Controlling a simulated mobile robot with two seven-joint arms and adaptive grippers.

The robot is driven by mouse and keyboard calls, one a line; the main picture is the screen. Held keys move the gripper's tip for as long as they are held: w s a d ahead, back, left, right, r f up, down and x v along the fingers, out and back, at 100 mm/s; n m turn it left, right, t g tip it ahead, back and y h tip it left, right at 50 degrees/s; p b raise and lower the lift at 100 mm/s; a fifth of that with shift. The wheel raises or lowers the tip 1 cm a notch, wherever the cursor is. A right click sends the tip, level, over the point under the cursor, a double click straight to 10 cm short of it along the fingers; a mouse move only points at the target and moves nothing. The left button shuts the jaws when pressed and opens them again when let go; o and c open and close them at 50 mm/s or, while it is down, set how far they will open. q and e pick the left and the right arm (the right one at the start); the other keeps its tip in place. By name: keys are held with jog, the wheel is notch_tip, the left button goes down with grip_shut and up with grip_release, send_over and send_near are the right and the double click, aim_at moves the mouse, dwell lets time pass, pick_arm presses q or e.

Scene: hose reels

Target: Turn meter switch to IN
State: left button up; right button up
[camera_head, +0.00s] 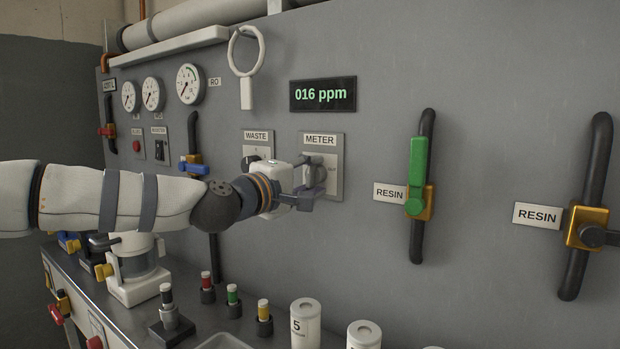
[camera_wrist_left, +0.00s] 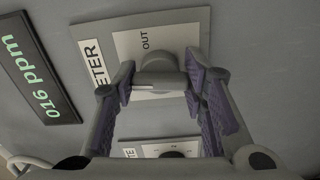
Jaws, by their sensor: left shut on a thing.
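The meter switch is a grey knob (camera_wrist_left: 162,80) on a pale plate (camera_head: 336,186) labelled METER (camera_head: 320,140). In the wrist view its plate (camera_wrist_left: 195,25) appears turned sideways, with OUT (camera_wrist_left: 145,39) printed beside the knob. No IN mark is visible, and I cannot tell which mark the knob points to. My right gripper is not in view.
The WASTE switch plate (camera_head: 257,137) is just left of the meter plate. A display (camera_head: 323,94) above reads 016 ppm. A green-handled valve (camera_head: 417,165) and a brass valve (camera_head: 588,228) are to the right.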

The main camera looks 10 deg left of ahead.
pick_arm(q)
jog(key=shift+n, duration=0.6)
jog(key=o, duration=1.2)
jog(key=shift+d, duration=0.1)
jog(key=v, duration=1.2)
jog(key=shift+f, duration=0.1)
